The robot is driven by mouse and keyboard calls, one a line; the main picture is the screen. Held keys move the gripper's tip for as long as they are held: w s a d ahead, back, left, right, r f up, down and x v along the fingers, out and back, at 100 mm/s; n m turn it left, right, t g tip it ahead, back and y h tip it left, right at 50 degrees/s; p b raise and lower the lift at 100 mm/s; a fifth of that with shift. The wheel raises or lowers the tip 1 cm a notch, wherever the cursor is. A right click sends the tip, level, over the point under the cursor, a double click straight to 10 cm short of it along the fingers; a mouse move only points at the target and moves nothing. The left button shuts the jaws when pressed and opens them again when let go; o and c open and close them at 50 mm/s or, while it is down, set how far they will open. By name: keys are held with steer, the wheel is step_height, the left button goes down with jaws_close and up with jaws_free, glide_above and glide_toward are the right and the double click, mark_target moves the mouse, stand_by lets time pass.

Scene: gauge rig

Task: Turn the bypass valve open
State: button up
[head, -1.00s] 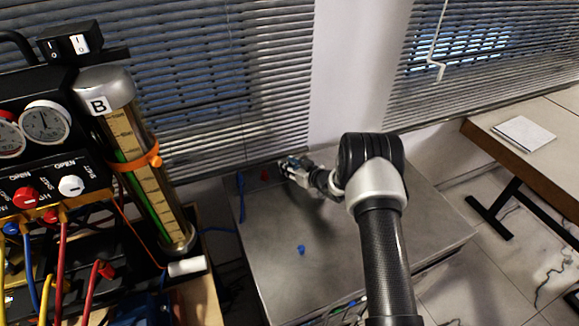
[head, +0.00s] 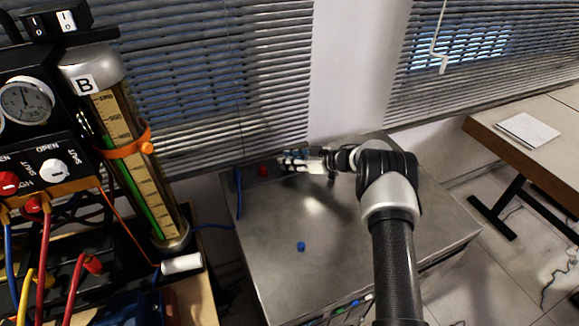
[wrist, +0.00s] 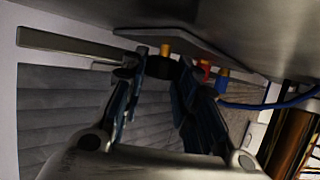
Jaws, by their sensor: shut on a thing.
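My gripper (head: 284,161) is low at the back edge of the grey metal cabinet top (head: 330,240), just right of a small red part (head: 263,170). In the wrist view, its two dark fingers (wrist: 158,78) are closed around a small black part (wrist: 160,67). A yellow-orange piece (wrist: 165,49) shows right above that part in the picture. The red part also shows in the wrist view (wrist: 204,68), beside the fingers. I cannot tell which of these is the bypass valve or how far it is turned. The fingers hide much of the black part.
A blue hose (head: 238,190) lies left of the red part. A small blue cap (head: 301,246) sits alone on the cabinet top. At left stand a gauge panel (head: 30,150) and a tall column labelled B (head: 130,150). Window blinds (head: 220,80) rise behind. The cabinet's middle is mostly clear.

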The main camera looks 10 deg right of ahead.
steer(key=shift+w+n+g+y+b, duration=0.1)
steer(key=shift+n+g+y+b, duration=0.2)
steer(key=shift+n+g+b, duration=0.3)
steer(key=o, duration=1.1)
steer(key=shift+c, duration=0.2)
steer(key=v, duration=1.2)
steer(key=shift+f, duration=0.1)
